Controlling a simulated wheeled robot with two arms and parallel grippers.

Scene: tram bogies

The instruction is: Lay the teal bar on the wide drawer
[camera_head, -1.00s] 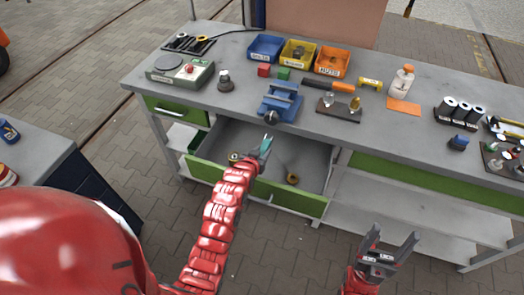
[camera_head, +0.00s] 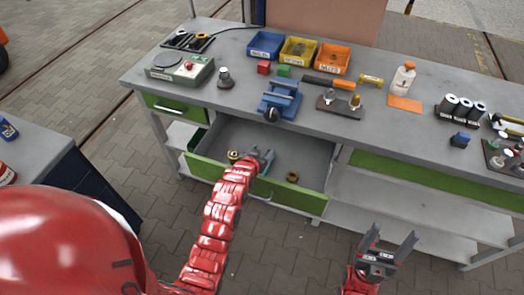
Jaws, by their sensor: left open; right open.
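The wide drawer (camera_head: 300,202) under the bench is pulled open, with a green front and a grey inside. My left gripper (camera_head: 262,158) is over the drawer, just behind its front edge, with its jaws apart. A small teal patch shows by the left fingers, probably the teal bar; most of it is hidden by the gripper, and I cannot tell whether it touches the drawer floor. My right gripper (camera_head: 392,243) is open and empty, in front of the bench at the lower right.
Brass rings (camera_head: 292,177) lie in the drawer, one (camera_head: 234,156) left of my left gripper. A blue vise (camera_head: 281,99) stands on the bench (camera_head: 225,100) above the drawer. Bins, a bottle (camera_head: 403,79) and tools crowd the benchtop. The drawer's right part has free room.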

